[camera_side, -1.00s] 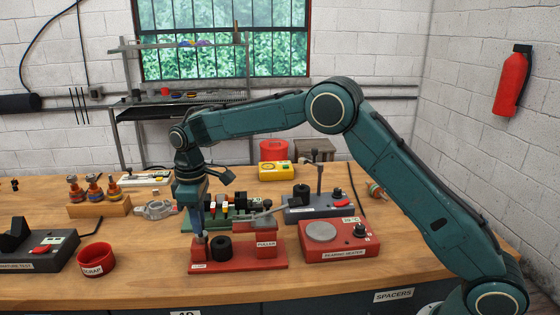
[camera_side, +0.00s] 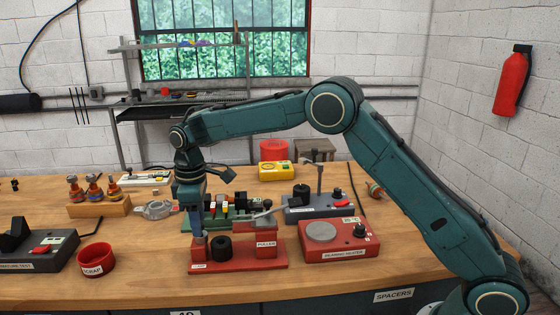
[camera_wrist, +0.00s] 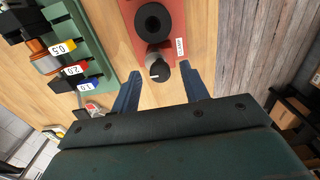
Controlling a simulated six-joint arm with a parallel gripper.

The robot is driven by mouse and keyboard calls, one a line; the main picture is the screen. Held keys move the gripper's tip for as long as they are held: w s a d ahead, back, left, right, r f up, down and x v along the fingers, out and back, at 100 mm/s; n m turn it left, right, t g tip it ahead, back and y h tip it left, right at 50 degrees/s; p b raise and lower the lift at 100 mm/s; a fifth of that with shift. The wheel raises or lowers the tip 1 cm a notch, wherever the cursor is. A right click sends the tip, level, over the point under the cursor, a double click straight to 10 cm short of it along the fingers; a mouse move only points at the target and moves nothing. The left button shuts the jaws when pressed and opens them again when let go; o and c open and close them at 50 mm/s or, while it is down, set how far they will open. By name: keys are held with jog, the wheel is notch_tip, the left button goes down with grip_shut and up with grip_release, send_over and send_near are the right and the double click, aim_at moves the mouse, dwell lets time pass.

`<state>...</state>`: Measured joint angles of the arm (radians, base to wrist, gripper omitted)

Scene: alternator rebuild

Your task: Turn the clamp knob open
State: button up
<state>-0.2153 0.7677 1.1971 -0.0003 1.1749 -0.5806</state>
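The clamp knob (camera_wrist: 160,72) is a dark grey cylinder with a white line on its top. It stands at the end of the red puller base (camera_side: 238,266), beside the CLAMP label (camera_wrist: 180,47). My gripper (camera_wrist: 160,72) is open, pointing down, with one blue finger on each side of the knob and a visible gap to each. In the side view my gripper (camera_side: 198,230) is over the left end of the red base, and its fingers largely hide the knob. A black ring (camera_side: 221,247) sits on the base next to it.
A green rack (camera_side: 215,219) with labelled parts stands just behind the base. The puller's lever (camera_side: 268,212) and the red bearing heater (camera_side: 338,240) are to the right. A red scrap bin (camera_side: 96,260) is to the left, with bare bench between.

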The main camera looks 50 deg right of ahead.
notch_tip(320, 180, up, 14)
dwell(0.9)
dwell(0.3)
